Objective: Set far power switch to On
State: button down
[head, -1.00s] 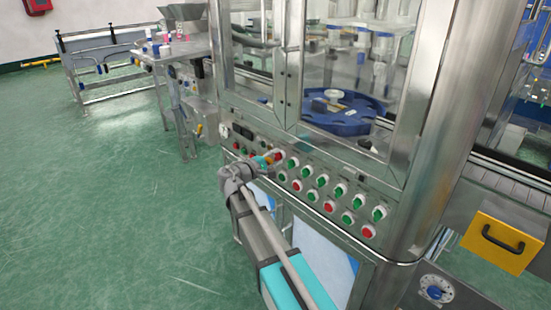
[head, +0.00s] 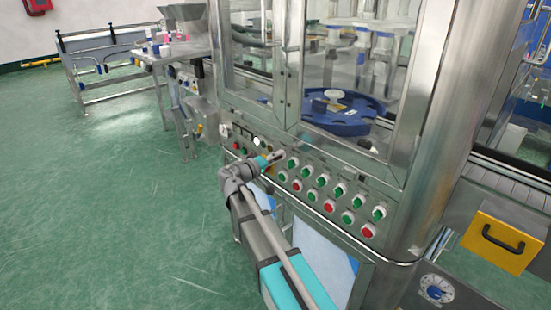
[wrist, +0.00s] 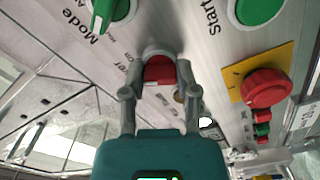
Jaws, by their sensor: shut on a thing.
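The power switch (wrist: 159,70) is a red knob on a pale round base, under partly hidden lettering in the wrist view. My gripper (wrist: 160,72) is shut on it, one finger on each side. In the head view my gripper (head: 276,156) meets the front panel at the left end of the switch rows and mostly hides the switch. The exact setting of the knob is hard to read.
A green Mode knob (wrist: 112,10) and a green Start button (wrist: 258,8) are close by. A red emergency stop (wrist: 266,87) on a yellow plate stands to the right. A white lamp (head: 256,141) glows on the panel. Several green and red buttons continue rightward.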

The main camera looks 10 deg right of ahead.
jog(key=shift+m, duration=0.3)
jog(key=shift+c, duration=1.8)
grip_release()
jog(key=v, duration=1.2)
